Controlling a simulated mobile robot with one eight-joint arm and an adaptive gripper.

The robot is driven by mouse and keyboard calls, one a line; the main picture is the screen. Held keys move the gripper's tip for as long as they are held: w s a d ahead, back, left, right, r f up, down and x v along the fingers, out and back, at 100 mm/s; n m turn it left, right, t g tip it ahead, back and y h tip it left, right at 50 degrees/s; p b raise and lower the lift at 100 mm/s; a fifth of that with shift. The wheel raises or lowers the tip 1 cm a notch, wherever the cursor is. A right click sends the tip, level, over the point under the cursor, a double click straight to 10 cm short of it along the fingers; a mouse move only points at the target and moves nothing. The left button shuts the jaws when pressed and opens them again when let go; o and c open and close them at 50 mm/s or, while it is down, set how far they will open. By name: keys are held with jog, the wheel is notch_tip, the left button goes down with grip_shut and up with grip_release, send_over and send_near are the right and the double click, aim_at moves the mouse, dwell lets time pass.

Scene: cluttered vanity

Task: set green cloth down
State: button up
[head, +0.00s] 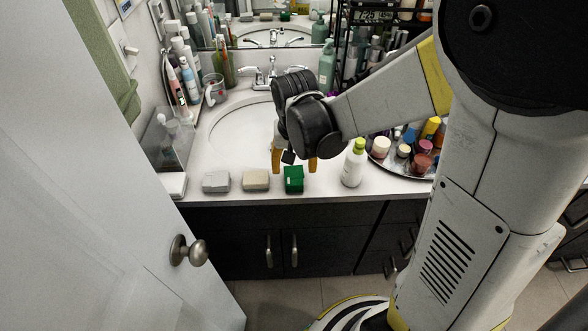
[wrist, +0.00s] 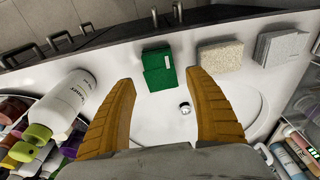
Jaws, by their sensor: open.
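The green cloth (head: 293,179) is a small folded block lying on the front edge of the white vanity counter, in front of the sink. In the wrist view the cloth (wrist: 159,69) lies beyond and between the two orange fingertips, near the counter edge. My gripper (head: 294,166) is open above the counter, just behind the cloth in the head view, with a finger to each side. Nothing is between the fingers (wrist: 160,85), and they look apart from the cloth.
A beige block (head: 256,180) and a grey block (head: 216,182) lie left of the cloth. A white bottle with a green cap (head: 354,163) stands to its right. A round tray (head: 425,172) of jars is farther right. The sink basin (head: 235,140) lies behind.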

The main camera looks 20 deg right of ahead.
aim_at(294, 181)
jog(key=s+r+n+t+p, duration=0.2)
jog(key=s+r+t, duration=0.3)
jog(key=s+r, duration=0.7)
notch_tip(294, 181, up, 4)
jog(key=shift+d+f+n+y, duration=0.15)
jog(key=shift+n+y, duration=0.15)
jog(key=shift+n, duration=0.5)
